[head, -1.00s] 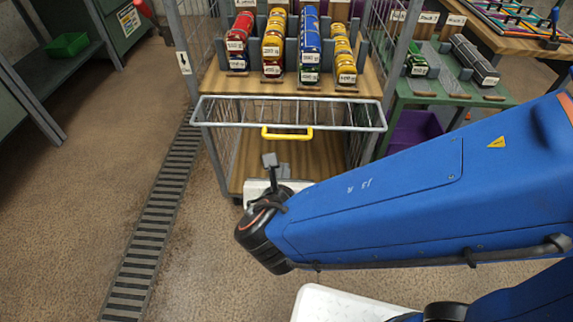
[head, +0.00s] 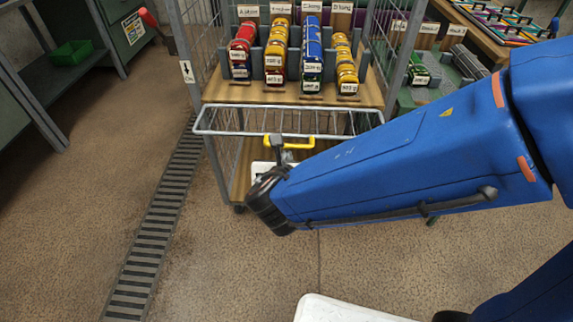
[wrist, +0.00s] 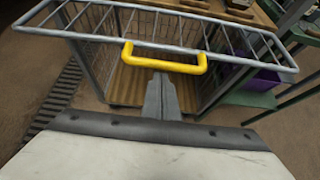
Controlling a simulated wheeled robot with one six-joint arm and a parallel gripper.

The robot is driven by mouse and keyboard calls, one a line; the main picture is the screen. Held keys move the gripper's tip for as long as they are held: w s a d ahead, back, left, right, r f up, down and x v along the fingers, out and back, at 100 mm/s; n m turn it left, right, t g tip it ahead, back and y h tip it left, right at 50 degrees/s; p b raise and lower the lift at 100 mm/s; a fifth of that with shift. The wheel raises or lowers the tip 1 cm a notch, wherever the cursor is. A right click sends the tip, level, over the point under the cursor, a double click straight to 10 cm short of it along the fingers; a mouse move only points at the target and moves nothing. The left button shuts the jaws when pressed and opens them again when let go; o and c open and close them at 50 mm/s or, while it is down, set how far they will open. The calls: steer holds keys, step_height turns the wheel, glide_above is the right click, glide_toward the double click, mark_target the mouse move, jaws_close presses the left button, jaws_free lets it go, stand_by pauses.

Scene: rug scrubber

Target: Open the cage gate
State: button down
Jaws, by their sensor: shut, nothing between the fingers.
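The cage gate (head: 215,121) is a grey wire panel across the front of the cage. It looks foreshortened, with its near bar jutting towards me. A yellow handle (head: 300,143) is fixed on that bar; it also shows in the wrist view (wrist: 165,65). My gripper (head: 276,138) is shut and empty. In the wrist view its fingertips (wrist: 161,76) lie just below the middle of the handle. In the head view the gripper overlaps the handle's left end. I cannot tell whether they touch. My wrist hides part of the cage's lower area.
A wooden shelf (head: 235,96) above the gate holds red, yellow, blue and green cans in rows. A wooden cage floor (wrist: 125,85) lies below. A green bench with a purple bin (wrist: 262,80) is at the right. The floor at left, with its drain grate (head: 165,205), is clear.

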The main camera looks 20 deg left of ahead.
steer(key=shift+r, duration=0.3)
step_height(320, 180, up, 3)
steer(key=shift+w+r+g+h, duration=0.15)
steer(key=shift+g+h, duration=0.15)
steer(key=shift+g, duration=0.2)
stand_by(0.4)
